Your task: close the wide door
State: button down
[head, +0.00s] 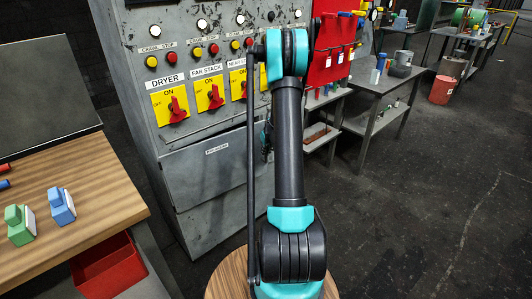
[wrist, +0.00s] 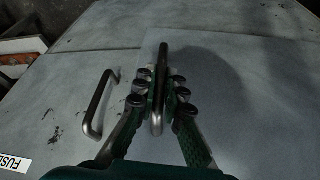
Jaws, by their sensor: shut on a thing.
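My gripper (wrist: 162,88) is shut on an upright grey bar handle (wrist: 164,50) in the wrist view, with its dark finger pads on both sides of the bar. The handle is fixed to a pale grey metal door (wrist: 250,90) that fills the right of that view. A second grey panel (wrist: 70,75) with its own free handle (wrist: 98,105) lies to the left across a seam. I cannot tell from the pictures how far the held door stands open. In the head view my arm hides most of my gripper and the handle.
The grey control cabinet (head: 150,45) has red switches on yellow plates above a lower panel (head: 205,180). A wooden table (head: 95,190) with green and blue objects stands at the left, a red bin (head: 108,268) below it. Floor (head: 410,210) at the right is clear.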

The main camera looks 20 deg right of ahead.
aim_at(260, 145)
jog(key=shift+n+y, duration=0.3)
jog(key=shift+n, duration=0.4)
jog(key=w, duration=0.2)
jog(key=w+a, duration=0.1)
jog(key=w, duration=0.2)
jog(key=shift+w+a, duration=0.1)
jog(key=shift+w, duration=0.25)
jog(key=c, duration=1.7)
grip_release()
jog(key=shift+w, duration=0.1)
jog(key=shift+o, duration=0.5)
jog(key=shift+s+r, duration=0.2)
jog(key=v, duration=1.1)
jog(key=shift+r, duration=0.3)
